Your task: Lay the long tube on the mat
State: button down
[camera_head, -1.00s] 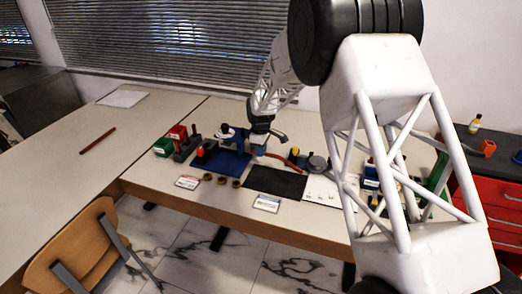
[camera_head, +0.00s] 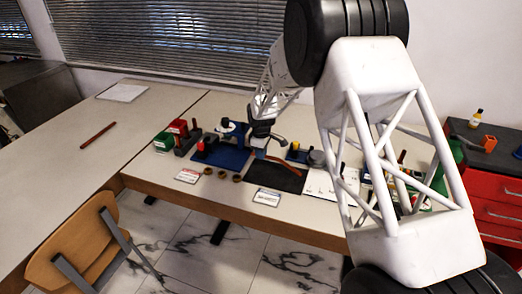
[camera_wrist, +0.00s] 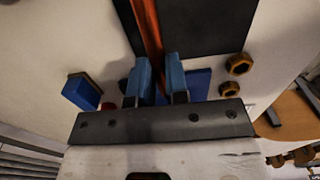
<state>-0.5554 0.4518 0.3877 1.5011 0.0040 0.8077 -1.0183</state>
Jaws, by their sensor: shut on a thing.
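My gripper (camera_head: 260,153) is shut on an orange-red tube (camera_head: 284,164). The tube reaches out to the right from the fingers, over the back part of the black mat (camera_head: 270,178). In the wrist view the tube (camera_wrist: 147,30) runs up between the two blue fingers (camera_wrist: 159,82), with the black mat (camera_wrist: 205,25) behind it. I cannot tell whether the tube touches the mat. The mat is otherwise bare, and its left back corner is close to the gripper.
A blue mat (camera_head: 232,162) with tools lies left of the gripper. Several brass nuts (camera_head: 222,175) and a white card (camera_head: 266,197) lie near the front edge. A white sheet (camera_head: 318,185) is to the right. A dark red rod (camera_head: 98,135) lies on the left table.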

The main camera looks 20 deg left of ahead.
aim_at(261, 165)
jog(key=shift+f, duration=2.1)
jog(key=c, duration=1.1)
grip_release()
jog(key=shift+o, duration=0.2)
jog(key=shift+r, duration=3.85)
